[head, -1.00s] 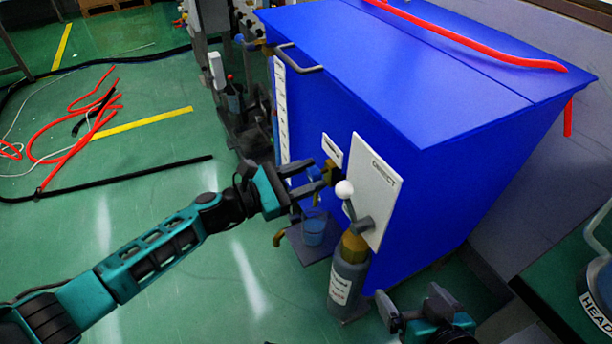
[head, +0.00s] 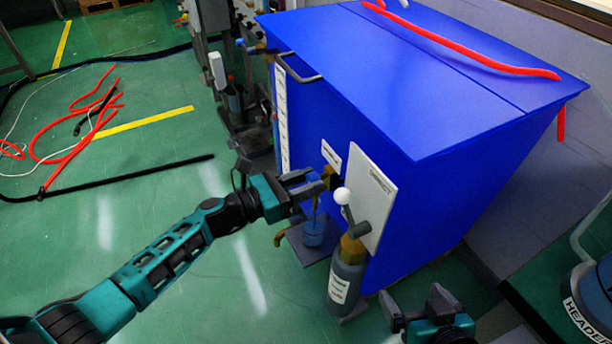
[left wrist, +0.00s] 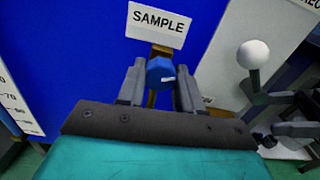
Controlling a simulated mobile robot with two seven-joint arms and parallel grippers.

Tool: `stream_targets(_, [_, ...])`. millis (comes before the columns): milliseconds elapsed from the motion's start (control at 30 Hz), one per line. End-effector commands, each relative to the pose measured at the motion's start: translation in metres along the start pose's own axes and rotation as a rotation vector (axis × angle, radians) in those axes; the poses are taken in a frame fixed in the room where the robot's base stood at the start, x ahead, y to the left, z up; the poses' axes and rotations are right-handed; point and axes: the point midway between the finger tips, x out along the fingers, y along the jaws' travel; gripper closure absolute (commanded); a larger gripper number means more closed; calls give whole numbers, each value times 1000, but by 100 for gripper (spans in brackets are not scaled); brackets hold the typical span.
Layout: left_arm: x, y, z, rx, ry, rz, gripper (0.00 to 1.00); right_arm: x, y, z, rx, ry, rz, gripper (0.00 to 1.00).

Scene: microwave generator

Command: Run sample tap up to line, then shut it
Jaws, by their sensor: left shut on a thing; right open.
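The sample tap has a brass body (head: 331,178) on the blue cabinet's front, beneath a white label reading SAMPLE (left wrist: 157,24). Its blue knob (left wrist: 160,72) sits between the fingers in the left wrist view. My left gripper (head: 318,187) is shut on this knob. A translucent blue cup (head: 313,232) stands on a dark shelf below the tap. A thin bluish streak shows above the cup; I cannot tell whether it is running water. The cup's line and liquid level are too small to make out. My right gripper (head: 415,306) is open and empty at lower right.
A white-ball lever (head: 342,196) on the DIRECT panel (head: 375,195) is close right of the tap. A labelled grey bottle (head: 346,285) stands below it.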

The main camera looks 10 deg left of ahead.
Motion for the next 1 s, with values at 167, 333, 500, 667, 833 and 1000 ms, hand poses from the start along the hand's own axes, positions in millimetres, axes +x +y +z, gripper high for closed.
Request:
stream_targets(167, [-1, 1, -1, -7, 1, 1, 95, 0, 1, 3, -4, -4, 1, 5])
stream_targets(333, [-1, 1, -1, -6, 1, 1, 60, 0, 1, 3, -4, -4, 0, 5])
stream_targets(500, [0, 0, -1, -5, 0, 1, 44, 0, 1, 2, -4, -4, 0, 5])
stream_targets(667, [0, 0, -1, -5, 0, 0, 39, 0, 0, 2, -3, -4, 0, 5])
stream_targets(833, [-3, 0, 0, -5, 0, 0, 39, -1, 0, 0, 0, -1, -1, 5])
stream_targets(1000, [-24, 0, 0, -7, 3, 2, 39, -4, -2, -5, 6, 4, 0, 5])
